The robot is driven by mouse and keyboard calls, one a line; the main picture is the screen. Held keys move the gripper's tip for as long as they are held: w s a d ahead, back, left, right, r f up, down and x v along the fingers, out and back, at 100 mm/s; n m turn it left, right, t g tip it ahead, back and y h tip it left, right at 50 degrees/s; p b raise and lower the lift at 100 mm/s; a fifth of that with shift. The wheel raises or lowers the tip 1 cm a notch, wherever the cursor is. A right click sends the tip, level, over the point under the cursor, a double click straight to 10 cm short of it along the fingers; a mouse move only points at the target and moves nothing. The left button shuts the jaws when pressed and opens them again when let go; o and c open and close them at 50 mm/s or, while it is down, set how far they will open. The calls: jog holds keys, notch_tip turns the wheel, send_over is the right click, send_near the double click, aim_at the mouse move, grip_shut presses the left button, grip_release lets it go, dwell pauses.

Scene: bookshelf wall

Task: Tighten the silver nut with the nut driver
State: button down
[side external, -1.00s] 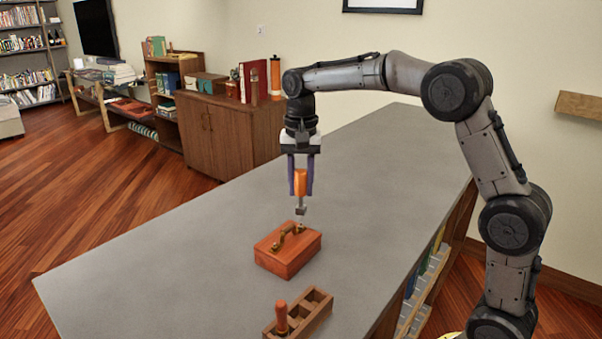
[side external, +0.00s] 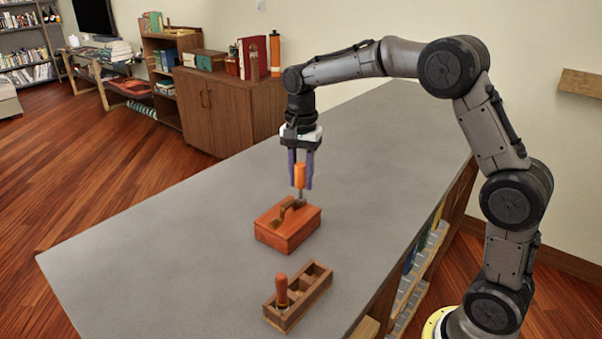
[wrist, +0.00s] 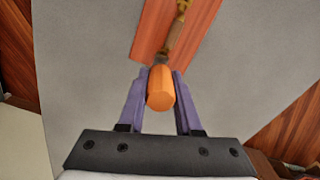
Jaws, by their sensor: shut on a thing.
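My gripper (side external: 300,186) is shut on the orange handle of the nut driver (side external: 299,174). The driver stands roughly upright, with its shaft pointing down at the far end of the brass-coloured handle (side external: 287,211) on the red-brown wooden box (side external: 287,236). In the wrist view the orange handle (wrist: 161,90) sits between the purple fingers (wrist: 160,100), and the box (wrist: 150,32) is beyond it. The silver nut cannot be made out; the driver's tip covers that end of the handle. I cannot tell whether the tip is seated on the nut.
A wooden tool holder (side external: 310,290) with open compartments stands on the grey table (side external: 180,250), nearer the camera. A tool with a red-orange handle (side external: 281,289) stands upright in it. The table around the box is otherwise clear.

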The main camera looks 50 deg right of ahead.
aim_at(302, 163)
jog(key=m, duration=0.3)
jog(key=shift+m, duration=0.4)
jog(key=m, duration=0.4)
jog(key=shift+s+m, duration=0.15)
jog(key=shift+m, duration=0.25)
jog(key=shift+n, duration=0.7)
jog(key=shift+r, duration=0.15)
jog(key=shift+r, duration=1.4)
jog(key=shift+r, duration=0.1)
jog(key=shift+r, duration=1.4)
